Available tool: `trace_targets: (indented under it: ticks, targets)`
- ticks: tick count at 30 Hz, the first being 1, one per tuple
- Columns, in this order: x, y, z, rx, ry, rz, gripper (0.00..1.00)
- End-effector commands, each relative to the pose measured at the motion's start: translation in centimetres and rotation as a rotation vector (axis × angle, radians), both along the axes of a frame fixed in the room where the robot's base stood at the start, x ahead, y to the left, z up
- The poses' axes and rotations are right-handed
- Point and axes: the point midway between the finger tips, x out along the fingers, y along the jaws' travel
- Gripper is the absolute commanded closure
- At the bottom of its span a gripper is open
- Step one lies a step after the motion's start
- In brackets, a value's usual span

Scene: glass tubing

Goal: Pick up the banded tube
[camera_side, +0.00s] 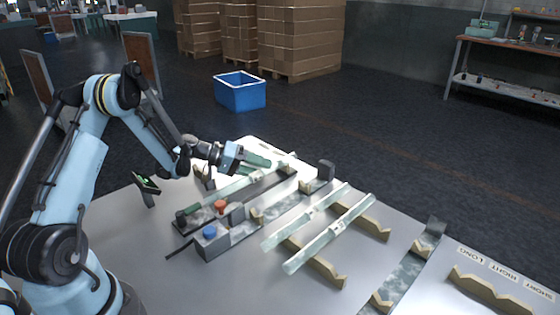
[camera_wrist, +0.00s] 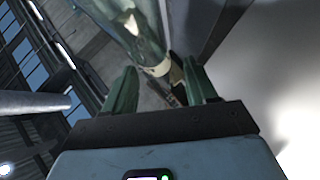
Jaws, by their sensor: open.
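My gripper (camera_side: 260,166) is open above the back end of a glass tube (camera_side: 234,188) that lies along the fixture at the rear of the table. In the wrist view its two green fingers (camera_wrist: 161,84) stand apart, and a glass tube (camera_wrist: 140,32) with a pale cream band (camera_wrist: 158,68) runs up the picture ahead of them. Nothing is held. Two more glass tubes, a nearer one (camera_side: 330,234) and a middle one (camera_side: 300,220), rest on notched wooden supports. Each appears to have a small pale mark near its middle; which is the banded one is hard to tell.
The dark fixture carries a red knob (camera_side: 220,206) and a blue knob (camera_side: 210,232). Notched wooden supports (camera_side: 490,290) stand at the right, near printed labels (camera_side: 505,272). Bare table lies at the front.

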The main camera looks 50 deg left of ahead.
Motion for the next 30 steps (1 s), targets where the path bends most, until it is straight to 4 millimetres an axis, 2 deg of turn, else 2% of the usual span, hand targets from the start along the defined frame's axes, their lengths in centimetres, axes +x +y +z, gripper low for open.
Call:
trace_targets:
  ticks: [7,8,18,30]
  targets:
    - [0.15,-0.1,-0.1,0.0,0.001,0.002,0.43]
    - [0.15,-0.1,-0.1,0.0,0.001,0.002,0.46]
    - [0.13,-0.09,-0.08,0.001,0.0,0.001,0.98]
    - [0.14,-0.08,0.3,0.001,0.0,0.001,1.0]
